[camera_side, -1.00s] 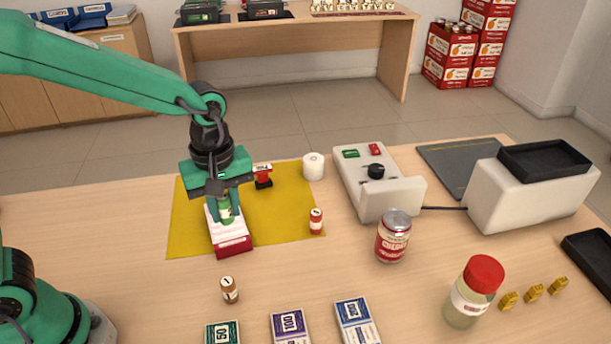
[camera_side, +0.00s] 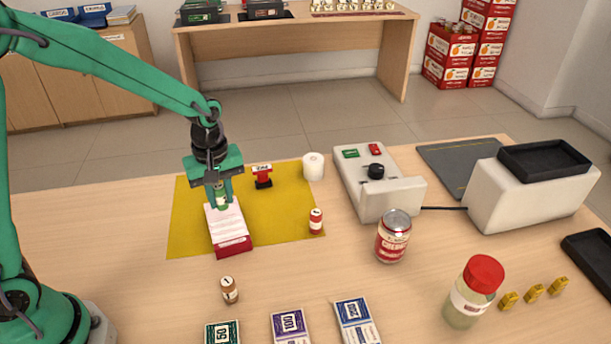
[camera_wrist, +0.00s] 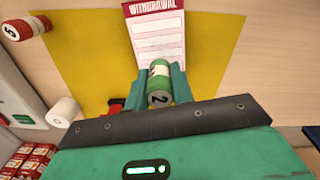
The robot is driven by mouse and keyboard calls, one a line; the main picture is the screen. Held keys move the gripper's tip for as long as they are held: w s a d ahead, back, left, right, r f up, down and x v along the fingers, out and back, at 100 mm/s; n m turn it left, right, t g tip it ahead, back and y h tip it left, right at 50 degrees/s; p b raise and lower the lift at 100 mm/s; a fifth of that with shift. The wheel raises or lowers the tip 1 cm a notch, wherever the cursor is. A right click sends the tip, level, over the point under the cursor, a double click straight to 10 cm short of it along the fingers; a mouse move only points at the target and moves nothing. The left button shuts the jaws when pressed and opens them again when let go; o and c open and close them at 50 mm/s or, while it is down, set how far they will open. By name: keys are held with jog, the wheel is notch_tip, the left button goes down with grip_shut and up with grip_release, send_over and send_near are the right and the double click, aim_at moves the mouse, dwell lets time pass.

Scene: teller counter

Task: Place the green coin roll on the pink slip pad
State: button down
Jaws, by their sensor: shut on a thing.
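The green coin roll (camera_side: 222,196) has a white label band and is between the fingers of my gripper (camera_side: 219,200). In the wrist view the roll (camera_wrist: 159,84) shows its end marked 2, with a finger on either side. My gripper is shut on it. The slip pad (camera_side: 228,228) has a pale pink-white top sheet and a red front edge, and lies on the yellow mat. The roll is at the pad's far end; whether it touches the pad I cannot tell. In the wrist view the pad (camera_wrist: 160,40) shows the word WITHDRAWAL.
A red stamp (camera_side: 263,175) stands right behind the pad on the yellow mat (camera_side: 277,216). A red coin roll (camera_side: 316,221) and a white paper roll (camera_side: 313,167) stand to the right. A brown coin roll (camera_side: 229,290) stands in front. A can (camera_side: 393,236) is farther right.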

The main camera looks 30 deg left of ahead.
aim_at(223, 208)
jog(key=shift+f, duration=2)
jog(key=shift+f, duration=0.1)
jog(key=c, duration=1.2)
grip_release()
notch_tip(223, 208, up, 12)
jog(key=shift+f, duration=0.1)
jog(key=shift+r, duration=0.25)
jog(key=shift+s, duration=0.1)
